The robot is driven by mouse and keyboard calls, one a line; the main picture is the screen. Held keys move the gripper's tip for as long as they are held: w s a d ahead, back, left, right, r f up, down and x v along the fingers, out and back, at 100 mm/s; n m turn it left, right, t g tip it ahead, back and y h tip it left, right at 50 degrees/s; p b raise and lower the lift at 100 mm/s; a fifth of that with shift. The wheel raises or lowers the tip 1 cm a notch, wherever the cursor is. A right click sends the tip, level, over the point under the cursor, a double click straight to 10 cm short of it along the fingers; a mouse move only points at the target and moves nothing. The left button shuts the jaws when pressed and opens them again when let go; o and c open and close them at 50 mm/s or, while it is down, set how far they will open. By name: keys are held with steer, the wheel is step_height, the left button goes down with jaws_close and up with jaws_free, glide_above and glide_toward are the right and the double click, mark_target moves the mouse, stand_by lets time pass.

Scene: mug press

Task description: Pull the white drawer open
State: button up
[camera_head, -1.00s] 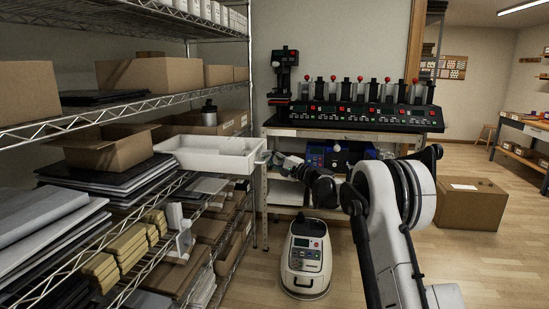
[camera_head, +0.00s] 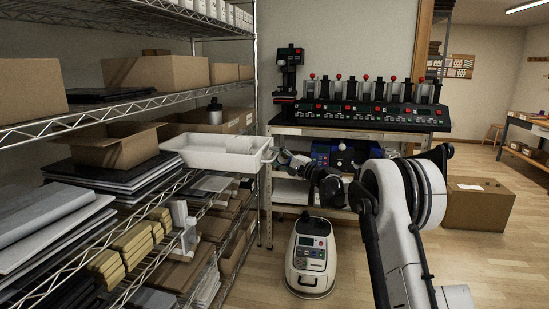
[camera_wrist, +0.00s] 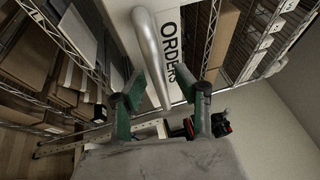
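The white drawer (camera_head: 205,159) is a shallow open-topped tray at the wire shelf, with its inside visible from above. In the wrist view its white front (camera_wrist: 190,40) bears the word "ORDERS". A thick silver bar handle (camera_wrist: 150,50) runs down from it between my fingers. My gripper (camera_wrist: 168,88) is open around the handle, with its left finger close to the bar and a gap on the right. Contact cannot be told. In the head view my gripper (camera_head: 272,157) is at the drawer's right end, small and partly hidden by my wrist.
The wire shelf (camera_head: 100,122) holds cardboard boxes, dark sheets and yellow blocks. A bench with a row of mug presses (camera_head: 375,112) stands behind my arm. A beige machine (camera_head: 310,258) stands on the floor below, and a cardboard box (camera_head: 478,203) is at right.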

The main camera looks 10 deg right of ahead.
steer(key=v, duration=1.2)
steer(key=s+a+r+n+g+h, duration=0.2)
steer(key=s+a, duration=0.2)
steer(key=s, duration=0.4)
steer(key=s+a+r+n+g+h+p, duration=0.1)
steer(key=s+a+r+g+h, duration=0.15)
steer(key=s, duration=0.55)
steer(key=s+a+r+n+g+h, duration=0.1)
steer(key=s+a+r+n+h, duration=0.1)
steer(key=s+a, duration=0.45)
steer(key=s+d+f+n+h, duration=0.1)
steer(key=s+d+f+h, duration=0.1)
steer(key=s, duration=0.9)
steer(key=s+d+f+n+h+p, duration=0.1)
steer(key=s+d+f+n+h, duration=0.1)
steer(key=s, duration=0.9)
steer(key=s+d+f+n+g+h, duration=0.1)
steer(key=s+d+f+h, duration=0.3)
steer(key=s, duration=0.7)
steer(key=shift+s+d+f+n+p, duration=0.3)
steer(key=shift+s+d+f+p, duration=0.1)
steer(key=shift+f, duration=0.6)
